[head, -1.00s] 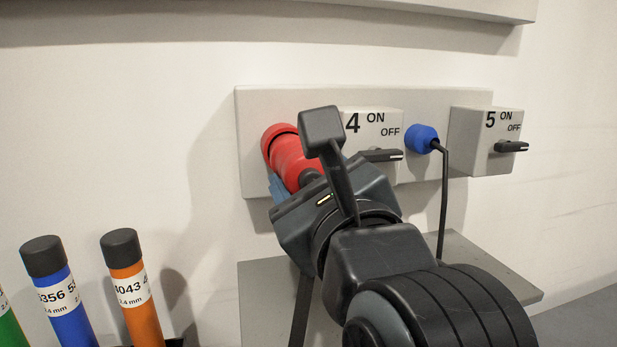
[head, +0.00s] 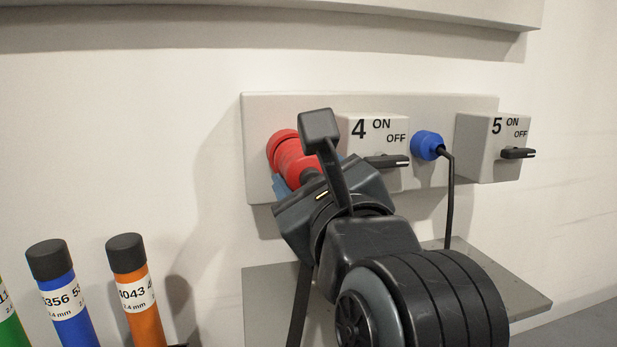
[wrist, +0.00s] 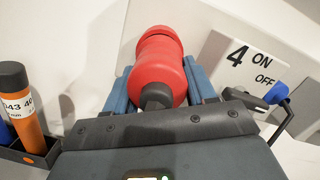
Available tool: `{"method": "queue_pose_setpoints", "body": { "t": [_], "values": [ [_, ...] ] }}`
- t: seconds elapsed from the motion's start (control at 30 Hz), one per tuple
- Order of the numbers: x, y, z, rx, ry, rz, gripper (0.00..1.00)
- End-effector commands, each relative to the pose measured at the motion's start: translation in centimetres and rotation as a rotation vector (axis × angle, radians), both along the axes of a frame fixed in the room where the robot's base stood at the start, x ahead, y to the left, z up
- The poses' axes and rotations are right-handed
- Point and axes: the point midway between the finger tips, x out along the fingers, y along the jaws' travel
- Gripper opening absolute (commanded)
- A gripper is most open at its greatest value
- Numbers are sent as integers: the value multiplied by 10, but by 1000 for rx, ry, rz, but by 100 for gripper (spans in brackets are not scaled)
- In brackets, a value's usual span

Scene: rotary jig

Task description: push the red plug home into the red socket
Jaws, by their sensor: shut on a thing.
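The red plug (head: 297,163) is held in my gripper (head: 283,187), which is shut on it, with a blue finger on each side in the wrist view (wrist: 152,88). The plug's front end meets the red socket (head: 281,142) on the grey wall panel (head: 258,112). In the wrist view the plug (wrist: 160,76) lines up with the red socket's rim (wrist: 161,33). I cannot tell how deep the plug sits. My wrist and arm hide the plug's lower right side in the head view.
Switch box 4 (head: 365,130) with a black handle (head: 386,161) is close to the right of my gripper. A blue plug (head: 427,145) with a black cable and switch box 5 (head: 487,165) are farther right. Orange (head: 146,325) and blue (head: 72,325) tubes stand at left. A grey shelf (head: 262,310) lies below.

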Motion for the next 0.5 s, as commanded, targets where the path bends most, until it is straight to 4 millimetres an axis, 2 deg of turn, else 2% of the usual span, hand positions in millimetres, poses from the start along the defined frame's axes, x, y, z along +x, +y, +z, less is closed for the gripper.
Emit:
{"method": "queue_pose_setpoints", "body": {
  "t": [0.33, 0.37, 0.5],
  "values": [
    [8, 2, 1, 2, -2, 0, 16],
    [7, 2, 1, 2, -2, 0, 57],
    [7, 2, 1, 1, -1, 1, 70]
  ]
}}
